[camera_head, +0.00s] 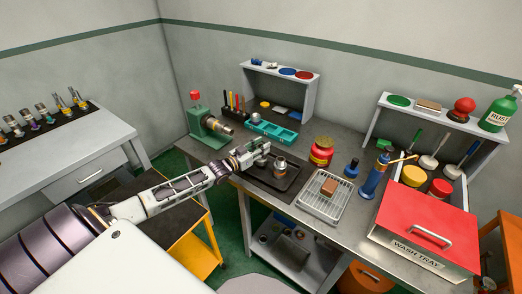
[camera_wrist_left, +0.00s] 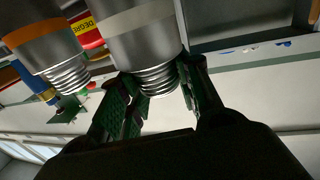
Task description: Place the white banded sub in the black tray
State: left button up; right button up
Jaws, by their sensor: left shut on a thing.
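My left gripper (camera_head: 262,153) is over the black tray (camera_head: 255,181) on the workbench. In the left wrist view its fingers are closed around the threaded lower end of a metal sub with a pale band, the white banded sub (camera_wrist_left: 142,40). In the head view this sub is mostly hidden by the gripper, and I cannot tell whether it touches the tray. An orange banded sub (camera_head: 280,165) stands upright in the tray, just right of the gripper. It also shows at the left of the wrist view (camera_wrist_left: 45,50), close beside the held sub. My right gripper is not in view.
A red can (camera_head: 321,151) stands behind the tray, and a wire rack with a brown block (camera_head: 329,187) is to its right. A green vise (camera_head: 209,125) and a teal organizer (camera_head: 272,133) are behind left. A red wash tray (camera_head: 428,222) fills the right end.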

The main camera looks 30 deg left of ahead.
pick_arm(q)
jog(key=shift+f, duration=0.75)
jog(key=o, duration=1.2)
jog(key=shift+f, duration=0.15)
jog(key=shift+v, duration=5.95)
jog(key=shift+s+r, duration=0.1)
jog(key=shift+r, duration=0.1)
